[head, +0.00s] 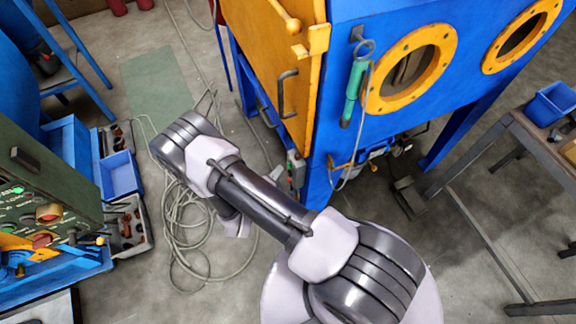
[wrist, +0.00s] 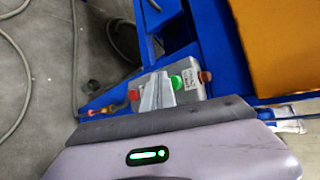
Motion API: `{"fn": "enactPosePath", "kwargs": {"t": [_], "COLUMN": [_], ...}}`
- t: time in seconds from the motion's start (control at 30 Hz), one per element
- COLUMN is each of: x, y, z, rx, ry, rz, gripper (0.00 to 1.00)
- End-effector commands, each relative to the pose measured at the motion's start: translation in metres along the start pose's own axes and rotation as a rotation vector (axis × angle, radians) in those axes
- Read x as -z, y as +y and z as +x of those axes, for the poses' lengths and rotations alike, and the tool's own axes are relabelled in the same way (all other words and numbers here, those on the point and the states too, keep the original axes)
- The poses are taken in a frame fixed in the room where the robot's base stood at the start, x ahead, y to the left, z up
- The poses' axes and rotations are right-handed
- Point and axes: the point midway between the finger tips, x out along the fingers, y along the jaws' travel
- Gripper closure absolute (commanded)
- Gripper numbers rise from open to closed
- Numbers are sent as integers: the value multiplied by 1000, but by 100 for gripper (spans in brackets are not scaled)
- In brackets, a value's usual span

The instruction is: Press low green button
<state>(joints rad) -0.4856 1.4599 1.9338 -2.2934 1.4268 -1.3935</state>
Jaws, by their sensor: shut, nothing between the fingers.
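In the wrist view, a grey button box (wrist: 190,90) is mounted low on the blue frame. It carries a green button (wrist: 176,82), a red button (wrist: 135,95) to its left and an orange-brown knob (wrist: 205,76) to its right. My gripper (wrist: 158,78) is shut and empty, its grey fingers overlapping the box between the red and green buttons. I cannot tell whether they touch it. In the head view, the box (head: 297,168) sits at the blue cabinet's lower corner, right of my arm. My gripper is not clear there.
The blue cabinet (head: 350,100) with its orange door (head: 265,50) stands just behind the box. Loose cables (head: 185,235) lie on the floor left of it. A green control panel (head: 45,190) stands at left, a metal table (head: 540,150) at right.

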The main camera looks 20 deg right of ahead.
Motion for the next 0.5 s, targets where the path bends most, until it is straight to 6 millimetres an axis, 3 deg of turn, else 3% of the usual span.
{"fn": "enactPosePath", "kwargs": {"t": [0.5], "x": [4], "y": [-3], "z": [5], "rx": [0], "ry": [2], "rz": [0], "gripper": [100]}}
